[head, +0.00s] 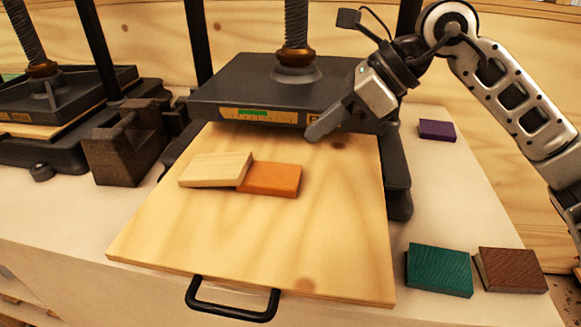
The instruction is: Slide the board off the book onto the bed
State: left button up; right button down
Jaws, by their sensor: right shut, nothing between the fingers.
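A wooden bed (290,240) with a black handle (232,305) on its front edge lies in front of the press. An orange book (270,180) lies flat on it, left of the middle. A pale wooden board (214,169) is at the book's left side. The board's right end overlaps the book's left end, and most of the board is over the bed. I cannot tell whether the board's left end touches the bed. My right gripper (316,134) is shut and empty, above the bed's back part, behind and right of the book, apart from it. My left gripper is not in view.
The press's dark plate (240,84) and screw (296,28) stand behind the bed. A dark block (125,145) and a second press (45,110) are at left. Green (440,270), brown (512,270) and purple (437,130) books lie on the table at right. The bed's front and right are clear.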

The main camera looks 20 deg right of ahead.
aim_at(247, 171)
jog(key=shift+t, duration=0.4)
jog(key=x, duration=0.3)
jog(key=s+p+x, duration=0.1)
jog(key=x, duration=0.1)
jog(key=f+p+x, duration=0.1)
jog(key=x, duration=0.2)
jog(key=shift+a+f, duration=0.15)
jog(key=shift+f, duration=0.05)
jog(key=shift+w+a+r+p, duration=0.2)
jog(key=shift+w+a+p, duration=0.3)
jog(key=shift+w+a, duration=0.35)
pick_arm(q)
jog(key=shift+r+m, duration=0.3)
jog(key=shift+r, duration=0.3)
pick_arm(e)
jog(key=shift+w+a+f, duration=0.15)
jog(key=shift+w+a, duration=0.15)
jog(key=shift+a, duration=0.3)
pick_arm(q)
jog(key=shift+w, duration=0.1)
